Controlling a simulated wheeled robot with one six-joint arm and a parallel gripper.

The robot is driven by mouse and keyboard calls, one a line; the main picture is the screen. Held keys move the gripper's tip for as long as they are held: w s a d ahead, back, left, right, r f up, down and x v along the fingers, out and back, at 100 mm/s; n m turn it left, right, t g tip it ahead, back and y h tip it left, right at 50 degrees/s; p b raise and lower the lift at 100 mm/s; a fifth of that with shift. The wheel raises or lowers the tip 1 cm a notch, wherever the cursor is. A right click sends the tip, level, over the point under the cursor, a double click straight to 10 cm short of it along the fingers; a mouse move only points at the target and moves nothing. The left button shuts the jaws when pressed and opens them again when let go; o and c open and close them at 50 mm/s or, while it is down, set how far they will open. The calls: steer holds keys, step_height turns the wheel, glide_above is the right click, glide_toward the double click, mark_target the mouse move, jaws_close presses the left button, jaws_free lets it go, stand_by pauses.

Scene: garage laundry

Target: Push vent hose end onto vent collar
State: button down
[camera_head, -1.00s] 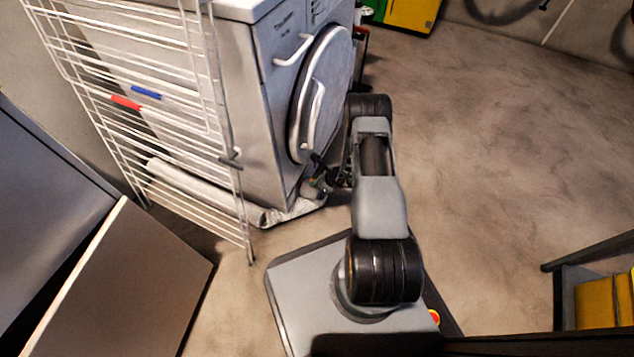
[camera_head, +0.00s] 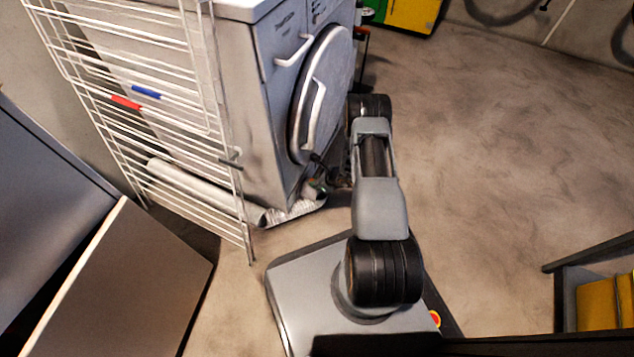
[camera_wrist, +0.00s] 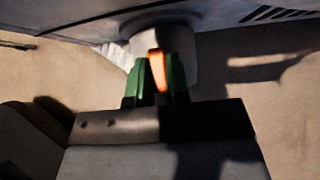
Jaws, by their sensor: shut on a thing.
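The silver-grey vent hose (camera_head: 205,188) lies along the floor behind the drying rack and bends round the dryer's lower front corner. My gripper (camera_head: 319,186) is low in front of the dryer, below its round door. In the wrist view, its green fingers (camera_wrist: 157,82) are shut on the pale grey hose end (camera_wrist: 182,62), with an orange strip between the fingers. The hose end points up to a grey round shape (camera_wrist: 160,20) against the dryer, apparently the vent collar. The contact is shadowed, so I cannot tell whether the end is around the collar or only touching it.
The white dryer (camera_head: 265,100) stands directly behind my gripper. A white wire drying rack (camera_head: 200,120) is close on the left, with a leaning brown panel (camera_head: 125,275) nearer. Open floor (camera_head: 500,150) lies to the right. A dark shelf with yellow items (camera_head: 600,300) is at lower right.

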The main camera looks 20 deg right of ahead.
steer(key=shift+w+a+r, duration=0.15)
steer(key=shift+w+a, duration=0.15)
steer(key=shift+w, duration=0.15)
steer(key=c, duration=1)
jaws_free()
steer(key=shift+s+d+r, duration=0.1)
steer(key=shift+d+r, duration=0.1)
steer(key=shift+r, duration=0.1)
steer(key=shift+s+f+p+v, duration=0.15)
steer(key=shift+p+v, duration=0.8)
steer(key=shift+v, duration=1.3)
steer(key=shift+s+f+p+v, duration=0.15)
steer(key=shift+p+v, duration=0.8)
steer(key=shift+v, duration=1.3)
steer(key=shift+s+f+p+v, duration=0.15)
steer(key=shift+p+v, duration=0.8)
steer(key=shift+v, duration=1.3)
steer(key=shift+d, duration=0.1)
